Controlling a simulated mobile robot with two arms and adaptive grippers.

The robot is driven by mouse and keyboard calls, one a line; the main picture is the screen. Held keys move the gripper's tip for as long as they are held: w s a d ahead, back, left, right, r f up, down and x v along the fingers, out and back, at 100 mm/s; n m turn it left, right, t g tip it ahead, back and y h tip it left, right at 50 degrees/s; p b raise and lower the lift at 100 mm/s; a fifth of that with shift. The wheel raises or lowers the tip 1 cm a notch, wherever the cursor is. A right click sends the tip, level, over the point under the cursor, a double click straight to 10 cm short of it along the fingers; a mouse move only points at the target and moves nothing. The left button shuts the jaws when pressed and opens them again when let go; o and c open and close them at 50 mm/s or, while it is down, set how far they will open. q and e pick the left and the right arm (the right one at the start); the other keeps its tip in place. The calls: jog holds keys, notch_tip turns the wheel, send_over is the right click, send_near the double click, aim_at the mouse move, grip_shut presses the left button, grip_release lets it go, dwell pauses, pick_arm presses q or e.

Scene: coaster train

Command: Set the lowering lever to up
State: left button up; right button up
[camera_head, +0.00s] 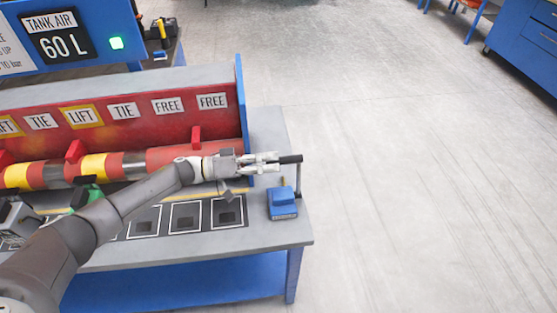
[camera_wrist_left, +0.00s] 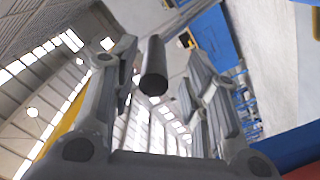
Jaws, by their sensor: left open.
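The lever has a black handle (camera_head: 291,159) on a thin upright rod at the right end of the bench. The handle lies roughly level and points left, toward my gripper. A blue block (camera_head: 283,203) sits beside the foot of the rod. My left gripper (camera_head: 276,161) is open at the handle's left end. In the left wrist view the handle (camera_wrist_left: 154,66) shows end-on between the two spread fingers (camera_wrist_left: 160,75), with gaps on both sides. The rod is hidden there. My right gripper is not in view.
The grey bench (camera_head: 262,232) carries a red panel (camera_head: 150,124) with "TIE", "LIFT" and "FREE" labels, and red and yellow rollers. A blue end plate (camera_head: 241,105) stands just behind my left gripper. A "TANK AIR 60 L" sign (camera_head: 60,36) is at back left. Floor right is clear.

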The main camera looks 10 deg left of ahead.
pick_arm(q)
jog(key=v, duration=0.9)
jog(key=shift+c, duration=0.2)
